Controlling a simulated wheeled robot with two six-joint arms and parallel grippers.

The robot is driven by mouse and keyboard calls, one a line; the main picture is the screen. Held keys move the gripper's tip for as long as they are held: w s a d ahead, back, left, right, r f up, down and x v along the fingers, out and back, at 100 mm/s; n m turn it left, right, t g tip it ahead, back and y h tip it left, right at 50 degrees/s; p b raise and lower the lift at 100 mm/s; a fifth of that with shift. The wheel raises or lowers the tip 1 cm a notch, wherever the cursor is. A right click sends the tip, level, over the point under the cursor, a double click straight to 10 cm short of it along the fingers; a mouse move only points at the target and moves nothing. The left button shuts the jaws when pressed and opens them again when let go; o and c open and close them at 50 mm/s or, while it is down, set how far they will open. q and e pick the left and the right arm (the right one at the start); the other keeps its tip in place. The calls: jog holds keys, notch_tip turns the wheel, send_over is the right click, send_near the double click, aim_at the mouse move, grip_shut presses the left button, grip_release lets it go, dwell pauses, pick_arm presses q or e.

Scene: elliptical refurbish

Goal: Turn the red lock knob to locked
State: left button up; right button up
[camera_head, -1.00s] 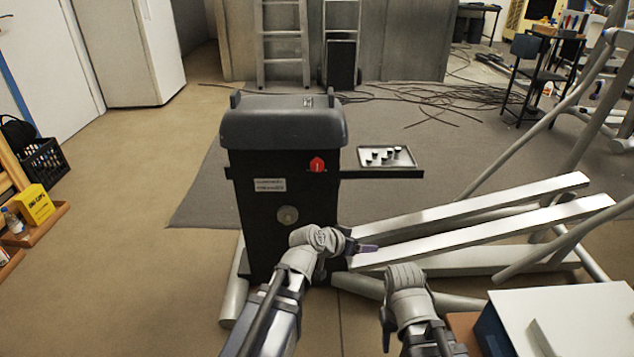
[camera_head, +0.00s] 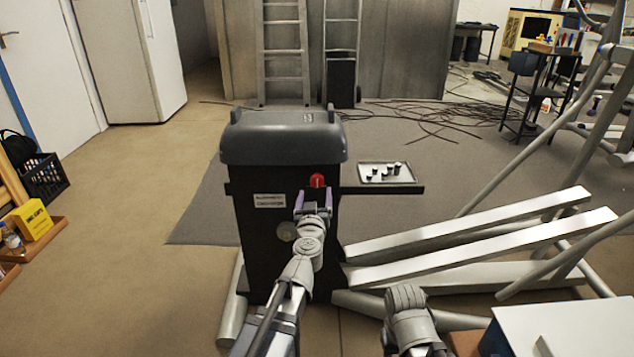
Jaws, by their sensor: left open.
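The red lock knob (camera_head: 317,181) sits high on the front of the black machine housing (camera_head: 264,238), right of its middle. My left gripper (camera_head: 314,194) is open, with its purple fingers pointing up at the knob from just below. The fingertips are at or very near the knob's lower part; whether they touch it I cannot tell. The knob's lower edge is partly hidden. My right arm shows at the bottom, and its gripper's fingers are not visible.
A tray (camera_head: 407,178) with several small dark parts rests on a shelf right of the housing. Long grey rails (camera_head: 480,248) of the machine extend to the right. A white-topped box (camera_head: 580,318) stands at the bottom right. Open floor lies to the left.

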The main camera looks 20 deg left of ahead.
aim_at(317, 182)
pick_arm(q)
jog(key=shift+w, duration=0.1)
jog(key=x, duration=0.7)
jog(key=shift+w, duration=0.35)
jog(key=shift+c, duration=0.2)
grip_shut()
